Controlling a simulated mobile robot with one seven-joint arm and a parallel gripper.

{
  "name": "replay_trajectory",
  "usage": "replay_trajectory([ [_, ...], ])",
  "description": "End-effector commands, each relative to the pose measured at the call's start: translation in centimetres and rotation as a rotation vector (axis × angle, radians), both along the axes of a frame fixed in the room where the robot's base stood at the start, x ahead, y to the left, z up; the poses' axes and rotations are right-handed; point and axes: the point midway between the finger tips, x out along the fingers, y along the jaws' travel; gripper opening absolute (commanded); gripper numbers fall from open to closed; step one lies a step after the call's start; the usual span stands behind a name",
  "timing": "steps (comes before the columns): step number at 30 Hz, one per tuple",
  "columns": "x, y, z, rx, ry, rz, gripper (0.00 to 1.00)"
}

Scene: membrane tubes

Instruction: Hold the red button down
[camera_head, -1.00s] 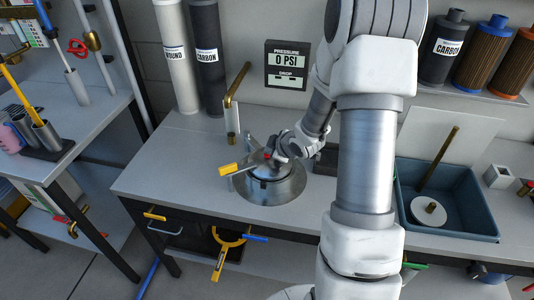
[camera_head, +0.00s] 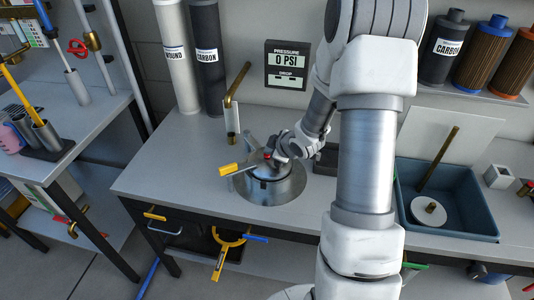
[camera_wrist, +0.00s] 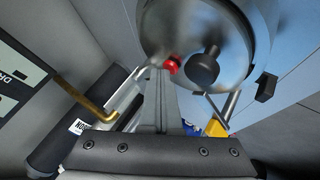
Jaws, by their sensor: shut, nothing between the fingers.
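The red button (camera_wrist: 172,65) sits on top of a round metal housing (camera_wrist: 240,30), beside a black knob (camera_wrist: 203,68). In the head view the red button (camera_head: 267,154) is a small red spot on the housing (camera_head: 285,190), which stands on the bench. My gripper (camera_wrist: 160,72) is shut and empty, its fingertips close beside the button in the wrist view. I cannot tell whether they touch it. In the head view my gripper (camera_head: 272,154) is over the housing's top and partly hides it.
A yellow-handled lever (camera_head: 229,169) sticks out left of the housing. A brass pipe (camera_head: 236,83) rises behind it. The wall display (camera_head: 287,60) reads 0 PSI. A blue tray (camera_head: 450,200) stands at right. The bench is clear to the left.

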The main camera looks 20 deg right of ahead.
Motion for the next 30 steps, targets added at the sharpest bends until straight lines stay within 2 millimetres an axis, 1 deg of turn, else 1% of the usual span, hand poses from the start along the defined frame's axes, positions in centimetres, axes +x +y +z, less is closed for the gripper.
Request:
replay_trajectory([
  [8, 0.0, 0.0, 0.2, 0.0, 0.001, 0.0, 0.0],
  [17, 0.0, 0.0, 1.8, 0.0, 0.001, 0.001, 0.0],
  [26, 0.0, 0.0, 1.7, 0.0, 0.0, 0.0, 0.0],
  [30, 0.0, 0.0, 2.2, 0.0, 0.0, 0.0, 0.0],
])
